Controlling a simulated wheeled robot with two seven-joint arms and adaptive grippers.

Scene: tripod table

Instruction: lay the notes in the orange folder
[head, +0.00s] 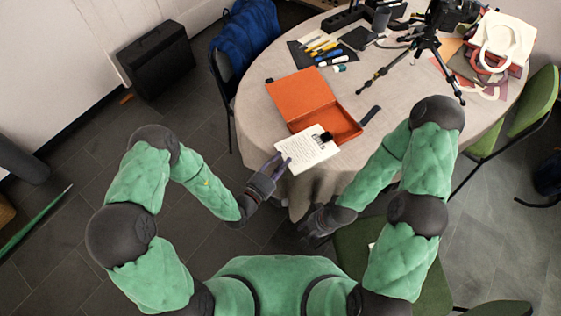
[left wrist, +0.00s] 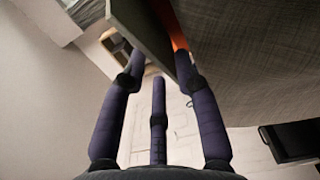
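The notes (head: 304,154) are white printed sheets with a black clip at the upper right. They overhang the table edge at lower left and reach over the near part of the orange folder. The orange folder (head: 301,97) lies open like a shallow box, lid to the upper left, tray (head: 346,125) to the lower right. My left gripper (head: 275,165) is at the notes' lower left edge. In the left wrist view, its purple fingers (left wrist: 160,62) close on both sides of a thin board's edge. My right gripper (head: 322,220) is near the table's front edge, away from the notes; its fingers are unclear.
A pale cloth covers the round table (head: 262,110). Markers (head: 325,50) lie on a dark mat behind the folder. A dark small item (head: 370,115) lies right of the folder. Chairs surround the table.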

